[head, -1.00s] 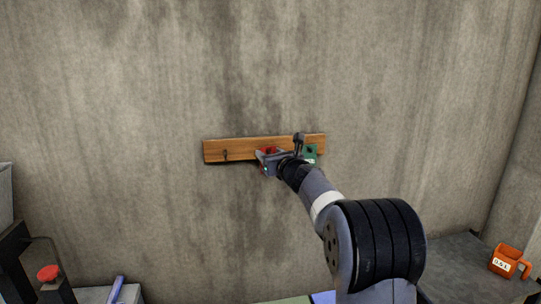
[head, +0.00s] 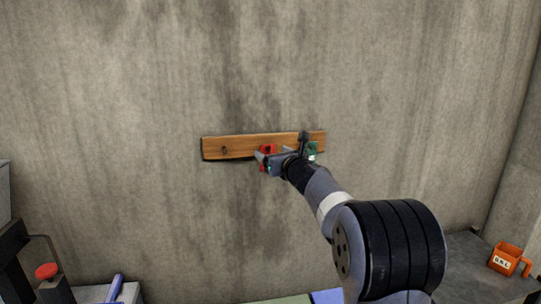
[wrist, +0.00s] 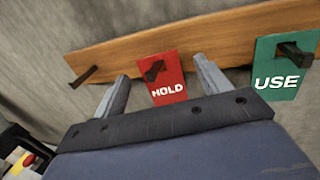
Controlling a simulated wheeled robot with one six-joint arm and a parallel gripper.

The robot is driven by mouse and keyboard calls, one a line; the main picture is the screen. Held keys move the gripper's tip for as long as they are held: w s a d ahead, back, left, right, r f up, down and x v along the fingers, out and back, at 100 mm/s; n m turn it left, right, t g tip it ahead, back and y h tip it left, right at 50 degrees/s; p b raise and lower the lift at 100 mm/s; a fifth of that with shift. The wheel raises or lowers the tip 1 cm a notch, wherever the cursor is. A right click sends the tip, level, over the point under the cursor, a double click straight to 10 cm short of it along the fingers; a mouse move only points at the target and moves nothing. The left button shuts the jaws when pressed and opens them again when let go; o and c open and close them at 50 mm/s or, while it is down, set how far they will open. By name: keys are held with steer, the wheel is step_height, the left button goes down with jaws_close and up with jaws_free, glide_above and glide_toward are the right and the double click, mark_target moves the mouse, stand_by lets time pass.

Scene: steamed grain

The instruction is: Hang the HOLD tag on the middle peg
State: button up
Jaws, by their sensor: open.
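The red HOLD tag (wrist: 168,84) hangs on the middle peg (wrist: 154,70) of the wooden board in the wrist view. In the head view the red tag (head: 267,150) shows only in part behind my gripper. My gripper (wrist: 164,78) is open, with one finger on each side of the tag and a gap to both. In the head view my gripper (head: 272,159) is just in front of the board (head: 240,147).
The green USE tag (wrist: 278,75) hangs on the right peg (wrist: 294,54). The left peg (wrist: 82,75) is bare. A red button (head: 47,271) is at the lower left.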

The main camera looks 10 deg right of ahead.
steer(key=b+v, duration=0.2)
steer(key=v, duration=0.6)
steer(key=shift+s, duration=0.3)
steer(key=shift+w+a, duration=0.1)
steer(key=shift+w, duration=0.05)
steer(key=p+x, duration=0.3)
steer(key=x, duration=0.7)
steer(key=shift+w+p, duration=0.35)
steer(key=shift+p, duration=0.05)
steer(key=shift+s, duration=0.5)
steer(key=shift+r, duration=0.1)
steer(key=shift+w, duration=0.15)
